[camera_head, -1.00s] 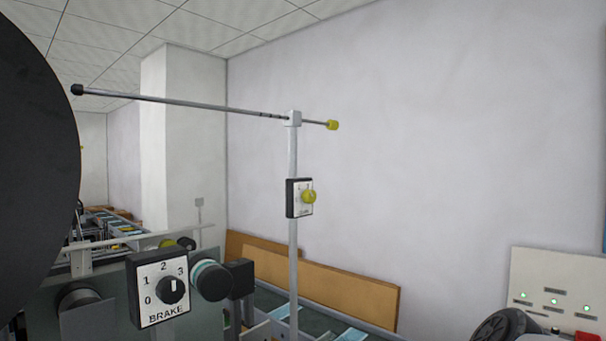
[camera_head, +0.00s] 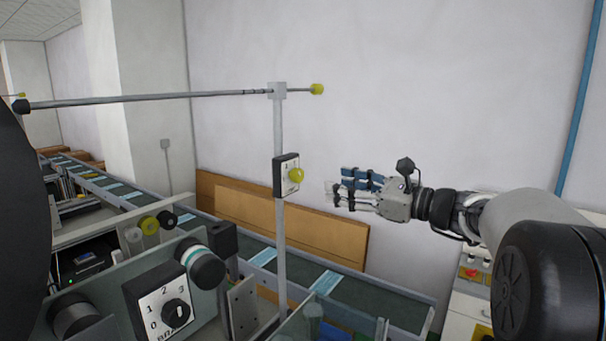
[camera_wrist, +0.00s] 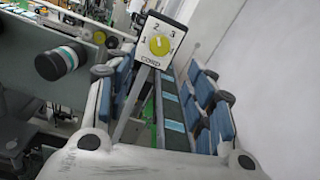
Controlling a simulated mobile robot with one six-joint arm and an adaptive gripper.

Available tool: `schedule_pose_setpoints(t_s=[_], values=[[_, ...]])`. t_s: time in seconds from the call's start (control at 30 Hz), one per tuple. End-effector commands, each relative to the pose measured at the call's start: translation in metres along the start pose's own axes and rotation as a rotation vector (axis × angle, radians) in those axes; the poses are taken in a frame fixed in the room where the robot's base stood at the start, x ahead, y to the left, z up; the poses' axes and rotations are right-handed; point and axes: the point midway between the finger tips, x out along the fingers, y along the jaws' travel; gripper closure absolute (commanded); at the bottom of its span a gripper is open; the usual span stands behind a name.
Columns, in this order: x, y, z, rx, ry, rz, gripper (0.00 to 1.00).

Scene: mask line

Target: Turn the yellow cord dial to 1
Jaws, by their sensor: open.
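The cord dial is a yellow round knob (camera_head: 297,175) on a small white-faced, dark-edged box (camera_head: 282,177) fixed to a thin grey upright post (camera_head: 279,230). In the wrist view the yellow knob (camera_wrist: 159,44) sits on a white plate (camera_wrist: 178,37) marked CORD, with numbers around it. The knob's exact pointing is too small to tell. My gripper (camera_head: 338,192) is open and empty, to the right of the dial and slightly lower in the head view, apart from it. In the wrist view its blue-padded fingers (camera_wrist: 163,80) spread either side below the dial.
A BRAKE dial (camera_head: 176,312) with a black knob stands at lower left. A long grey rod (camera_head: 150,98) crosses the post's top, with a yellow end (camera_head: 317,89). A conveyor (camera_head: 385,312) and brown boards (camera_head: 290,220) lie behind. A white wall is beyond.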

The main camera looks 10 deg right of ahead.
Motion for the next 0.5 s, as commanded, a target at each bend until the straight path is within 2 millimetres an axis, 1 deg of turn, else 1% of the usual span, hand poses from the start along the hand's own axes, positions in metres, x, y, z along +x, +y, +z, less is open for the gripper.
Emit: schedule_pose_setpoints(t_s=[0.03, 0.3, 0.4, 0.5], values=[[0.013, 0.001, 0.002, -0.001, -0.002, 0.005, 0.51], [0.070, 0.001, 0.002, -0.002, 0.000, 0.003, 0.51], [0.086, 0.001, 0.001, -0.001, 0.001, 0.002, 0.51], [0.098, 0.001, 0.002, -0.001, 0.000, 0.001, 0.51]])
